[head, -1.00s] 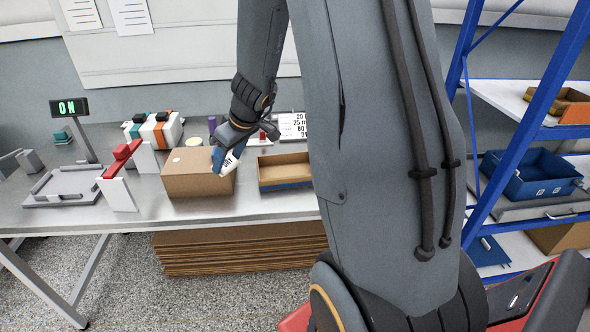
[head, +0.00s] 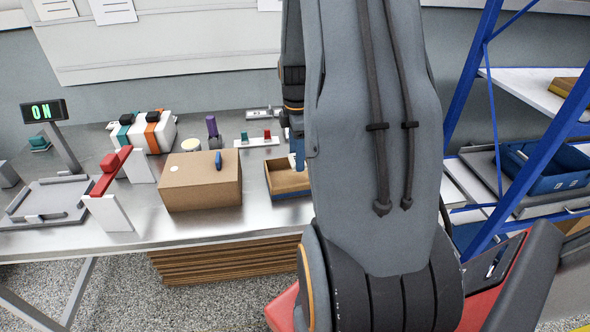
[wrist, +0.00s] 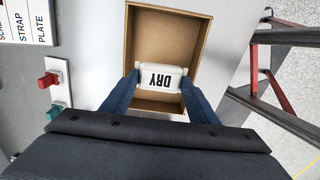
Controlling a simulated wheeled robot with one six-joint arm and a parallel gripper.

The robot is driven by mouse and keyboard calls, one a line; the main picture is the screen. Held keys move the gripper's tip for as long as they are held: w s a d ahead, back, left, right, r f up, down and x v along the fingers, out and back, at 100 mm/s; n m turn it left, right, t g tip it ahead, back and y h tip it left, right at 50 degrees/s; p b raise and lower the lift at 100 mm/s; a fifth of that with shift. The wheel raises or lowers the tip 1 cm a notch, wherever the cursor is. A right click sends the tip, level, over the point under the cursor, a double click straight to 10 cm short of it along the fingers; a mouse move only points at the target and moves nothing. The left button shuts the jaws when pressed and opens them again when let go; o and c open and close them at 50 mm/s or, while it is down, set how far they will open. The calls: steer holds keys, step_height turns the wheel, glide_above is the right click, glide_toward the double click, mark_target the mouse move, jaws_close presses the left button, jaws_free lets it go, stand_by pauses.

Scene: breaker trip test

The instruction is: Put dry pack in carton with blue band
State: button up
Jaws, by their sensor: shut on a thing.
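The dry pack (wrist: 158,78) is a small white packet marked DRY. My gripper (wrist: 159,88) is shut on it, with a blue finger on each side. In the wrist view the pack lies within the outline of an open brown carton (wrist: 191,35). The same carton (head: 290,179) shows in the head view with a blue band (head: 291,194) low on its front. My fingers (head: 297,148) show at its back right, partly hidden by my arm. The pack's height over the carton floor cannot be told.
Behind are a strip with green and red switches (head: 257,141) and a purple-topped item (head: 212,127). A red-barred stand (head: 110,180) is further left.

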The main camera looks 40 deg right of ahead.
steer(key=shift+d+f+p, duration=0.1)
steer(key=shift+f+p, duration=0.5)
steer(key=shift+f, duration=2.4)
steer(key=shift+f, duration=0.15)
steer(key=o, duration=1)
steer(key=shift+o, duration=0.2)
step_height(320, 180, up, 12)
steer(key=b, duration=0.2)
steer(key=shift+b, duration=0.35)
steer(key=s+a+m, duration=0.3)
steer(key=a+m, duration=0.1)
steer(key=a, duration=0.5)
steer(key=s+a+m, duration=0.3)
steer(key=a+m, duration=0.1)
steer(key=a, duration=0.5)
steer(key=s+a+m+t, duration=0.1)
steer(key=s+a+m, duration=0.2)
steer(key=a, duration=0.7)
steer(key=shift+s+f+m, duration=0.25)
steer(key=shift+m, duration=0.55)
